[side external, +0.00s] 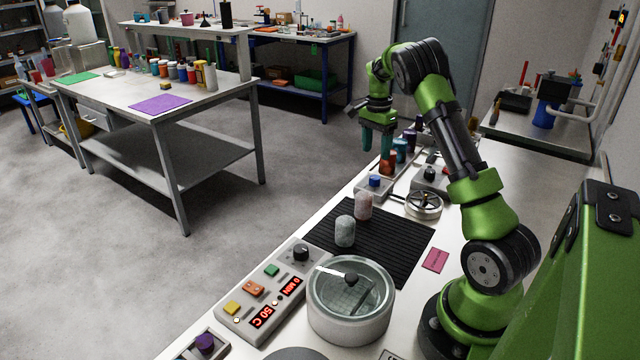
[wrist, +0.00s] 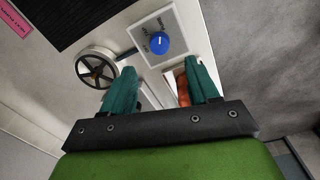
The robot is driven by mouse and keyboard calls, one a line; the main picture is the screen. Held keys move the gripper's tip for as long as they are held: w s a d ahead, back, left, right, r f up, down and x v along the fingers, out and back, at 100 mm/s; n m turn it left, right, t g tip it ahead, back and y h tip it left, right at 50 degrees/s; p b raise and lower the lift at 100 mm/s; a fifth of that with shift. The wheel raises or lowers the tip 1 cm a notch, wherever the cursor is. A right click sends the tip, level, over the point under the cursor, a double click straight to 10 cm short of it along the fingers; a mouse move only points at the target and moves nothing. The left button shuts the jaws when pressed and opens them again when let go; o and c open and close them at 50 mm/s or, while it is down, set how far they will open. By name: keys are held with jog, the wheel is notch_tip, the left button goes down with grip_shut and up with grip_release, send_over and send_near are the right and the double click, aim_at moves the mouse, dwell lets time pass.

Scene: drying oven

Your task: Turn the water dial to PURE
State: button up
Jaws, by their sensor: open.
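The water dial is a blue round knob (side external: 375,181) on a small pale square plate, on the near edge of the bench. In the wrist view the dial (wrist: 160,44) sits on its white-framed plate, just beyond my fingertips. My gripper (side external: 377,143) has green fingers and is open and empty, above the bench and behind the dial in the side view. In the wrist view the gripper (wrist: 160,72) has its fingers spread, apart from the dial.
A handwheel valve (side external: 424,204) stands right of the dial; it shows left of it in the wrist view (wrist: 97,68). Two jars (side external: 345,231) stand on a black ribbed mat (side external: 390,258).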

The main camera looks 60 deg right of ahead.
notch_tip(320, 180, up, 8)
jog(key=shift+w+r, duration=0.15)
jog(key=shift+r, duration=0.1)
jog(key=s+a+r+n+t, duration=0.15)
jog(key=a+n, duration=0.35)
jog(key=a, duration=0.6)
jog(key=s+a+r+n+t, duration=0.1)
jog(key=s+a+n+t, duration=0.15)
jog(key=a+n, duration=0.65)
jog(key=s+a+r+n+t+y, duration=0.1)
jog(key=s+a, duration=0.3)
jog(key=a, duration=0.4)
jog(key=s+a+n+t, duration=0.2)
jog(key=s+a, duration=0.3)
jog(key=a, duration=0.4)
jog(key=shift+a+r+t+y, duration=0.2)
jog(key=shift+r+t+y, duration=0.2)
